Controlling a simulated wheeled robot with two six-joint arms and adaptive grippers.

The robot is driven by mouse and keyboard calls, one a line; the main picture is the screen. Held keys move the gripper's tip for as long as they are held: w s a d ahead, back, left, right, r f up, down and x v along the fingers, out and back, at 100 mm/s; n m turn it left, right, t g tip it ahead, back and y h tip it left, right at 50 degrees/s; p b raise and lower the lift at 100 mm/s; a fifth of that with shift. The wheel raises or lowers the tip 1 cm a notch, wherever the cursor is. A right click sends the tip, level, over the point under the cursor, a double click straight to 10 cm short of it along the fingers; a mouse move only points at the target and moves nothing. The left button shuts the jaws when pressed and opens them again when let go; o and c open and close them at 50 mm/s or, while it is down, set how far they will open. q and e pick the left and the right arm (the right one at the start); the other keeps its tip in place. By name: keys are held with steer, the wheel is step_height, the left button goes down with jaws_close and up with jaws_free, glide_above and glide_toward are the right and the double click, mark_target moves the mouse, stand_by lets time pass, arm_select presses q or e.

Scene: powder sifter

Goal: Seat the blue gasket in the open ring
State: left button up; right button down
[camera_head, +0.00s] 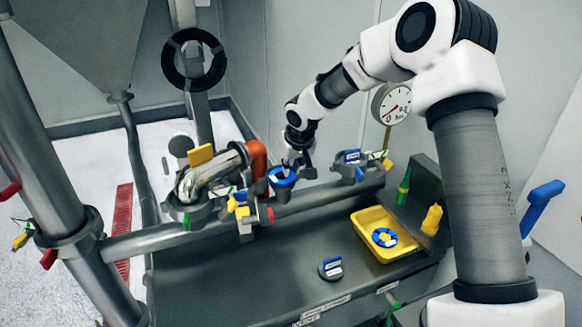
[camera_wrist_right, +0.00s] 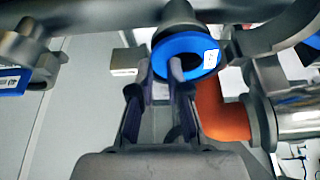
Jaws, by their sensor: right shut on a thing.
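The blue gasket (camera_head: 283,178) is a bright blue ring with a small white label. My right gripper (camera_head: 297,161) is shut on it and holds it at the horizontal pipe, just right of the orange elbow. In the right wrist view the gasket (camera_wrist_right: 188,73) faces me, and the fingers (camera_wrist_right: 163,72) are at its near left rim. A grey round pipe part (camera_wrist_right: 178,14) is directly behind it. I cannot tell whether the gasket touches that part or sits in the open ring, which I cannot make out apart from it. My left gripper is not in view.
A grey puck with a blue label (camera_head: 330,269) lies on the bench. The orange elbow (camera_head: 257,160) stands close left of the gripper; a gauge (camera_head: 393,103) is right. The front bench is mostly clear.

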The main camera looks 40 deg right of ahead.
steer(key=shift+s+f+b, duration=0.3)
steer(key=shift+f+b, duration=0.1)
steer(key=shift+f, duration=0.3)
stand_by(0.6)
steer(key=c, duration=1.1)
jaws_free()
steer(key=shift+d, duration=0.1)
steer(key=shift+o, duration=0.2)
steer(key=shift+w+d+f, duration=0.3)
steer(key=shift+w+d, duration=0.05)
steer(key=shift+d, duration=0.1)
steer(key=shift+a+r, duration=0.2)
steer(key=shift+r, duration=0.5)
steer(key=v, duration=1.1)
